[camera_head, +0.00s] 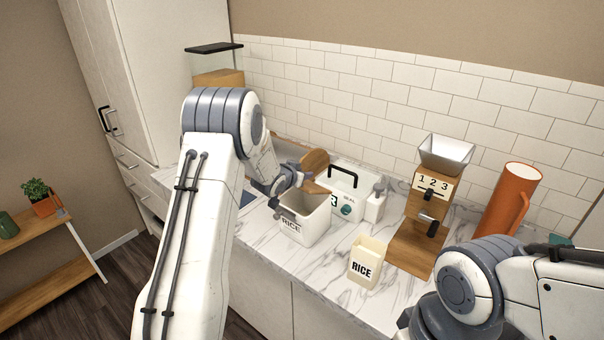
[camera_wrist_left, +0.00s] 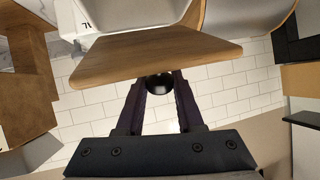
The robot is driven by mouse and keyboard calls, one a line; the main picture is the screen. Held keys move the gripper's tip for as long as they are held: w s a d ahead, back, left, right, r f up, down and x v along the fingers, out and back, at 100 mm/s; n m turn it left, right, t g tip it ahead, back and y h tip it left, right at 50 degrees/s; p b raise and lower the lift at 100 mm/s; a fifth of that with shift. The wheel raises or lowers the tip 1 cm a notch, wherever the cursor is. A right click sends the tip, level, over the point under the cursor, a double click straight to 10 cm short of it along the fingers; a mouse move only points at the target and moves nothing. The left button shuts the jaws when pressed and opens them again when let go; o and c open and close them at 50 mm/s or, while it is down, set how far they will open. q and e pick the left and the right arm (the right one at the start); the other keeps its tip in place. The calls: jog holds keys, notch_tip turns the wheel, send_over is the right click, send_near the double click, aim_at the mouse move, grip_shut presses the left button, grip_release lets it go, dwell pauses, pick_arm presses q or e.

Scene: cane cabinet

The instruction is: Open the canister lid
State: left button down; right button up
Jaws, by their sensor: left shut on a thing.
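The white RICE canister (camera_head: 304,227) stands on the marble counter with its open top showing. Its wooden lid (camera_head: 315,187) is off the rim and tilted, just above the canister's far side. In the left wrist view the lid (camera_wrist_left: 150,56) is a flat wooden board with a round dark knob (camera_wrist_left: 160,83). My left gripper (camera_wrist_left: 160,88) is shut on that knob, one finger on each side. In the head view this gripper (camera_head: 290,187) is above the canister, partly hidden by its own wrist. My right arm shows at the lower right; its fingers are out of the picture.
A small cream RICE box (camera_head: 367,262) stands at the counter's front. A wooden dispenser (camera_head: 423,232) with a metal hopper and an orange pitcher (camera_head: 508,200) stand to the right.

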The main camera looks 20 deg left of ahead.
pick_arm(q)
jog(key=c, duration=0.5)
grip_release()
jog(key=shift+w+r, duration=0.1)
jog(key=shift+r, duration=0.15)
jog(key=shift+c, duration=0.2)
jog(key=shift+f, duration=0.1)
jog(key=shift+s, duration=0.4)
jog(key=b+v, duration=0.3)
jog(key=v, duration=0.6)
jog(key=shift+s+r, duration=0.25)
jog(key=shift+s, duration=0.05)
